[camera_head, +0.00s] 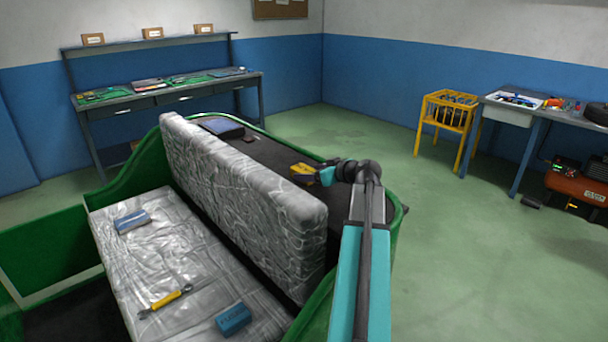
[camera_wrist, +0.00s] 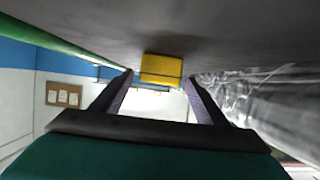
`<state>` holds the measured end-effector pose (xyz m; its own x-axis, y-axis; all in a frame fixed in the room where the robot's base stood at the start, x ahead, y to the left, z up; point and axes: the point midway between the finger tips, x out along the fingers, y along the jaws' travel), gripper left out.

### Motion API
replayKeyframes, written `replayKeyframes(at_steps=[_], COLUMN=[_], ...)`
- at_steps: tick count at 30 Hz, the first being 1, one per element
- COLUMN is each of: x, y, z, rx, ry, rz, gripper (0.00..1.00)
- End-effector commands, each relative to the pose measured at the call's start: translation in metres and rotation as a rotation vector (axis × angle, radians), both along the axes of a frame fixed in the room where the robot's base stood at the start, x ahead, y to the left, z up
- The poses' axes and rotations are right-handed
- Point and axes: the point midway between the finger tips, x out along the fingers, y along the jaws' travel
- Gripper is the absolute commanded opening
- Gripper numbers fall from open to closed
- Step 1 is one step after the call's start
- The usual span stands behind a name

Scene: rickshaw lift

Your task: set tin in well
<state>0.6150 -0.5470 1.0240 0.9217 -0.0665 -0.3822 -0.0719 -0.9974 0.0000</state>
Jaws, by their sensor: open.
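A small yellow block-like thing, likely the tin (camera_head: 303,169), rests on the dark deck (camera_head: 275,153) behind the rickshaw's seat back. In the wrist view, the tin (camera_wrist: 161,69) shows between and just beyond my fingertips, with a gap on both sides. My gripper (camera_wrist: 159,78) is open and empty, close to the tin. In the camera_head view, my gripper (camera_head: 311,172) reaches in from the right, low over the deck, and partly covers the tin. A dark, sunken floor area (camera_head: 75,318) lies in front of the seat at lower left. I cannot tell whether this is the well.
The tall grey seat back (camera_head: 240,185) stands between deck and seat. On the seat lie a blue box (camera_head: 132,221), a yellow-handled wrench (camera_head: 168,298) and another blue box (camera_head: 233,319). A dark blue flat thing (camera_head: 221,127) lies on the deck's far end.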

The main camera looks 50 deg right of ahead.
Motion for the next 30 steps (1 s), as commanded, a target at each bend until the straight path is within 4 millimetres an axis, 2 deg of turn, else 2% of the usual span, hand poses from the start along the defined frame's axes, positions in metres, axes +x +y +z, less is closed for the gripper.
replayKeyframes(at_steps=[3, 10, 28, 30], x=[0.015, 0.036, 0.037, 0.037], y=[-0.003, -0.004, -0.004, -0.004], z=[-0.002, -0.012, -0.014, -0.014], rx=[0.001, 0.0, 0.0, 0.0], ry=[0.001, 0.001, 0.0, 0.0], rz=[0.003, 0.002, 0.001, 0.001], gripper=[0.67, 0.67, 0.67, 0.57])
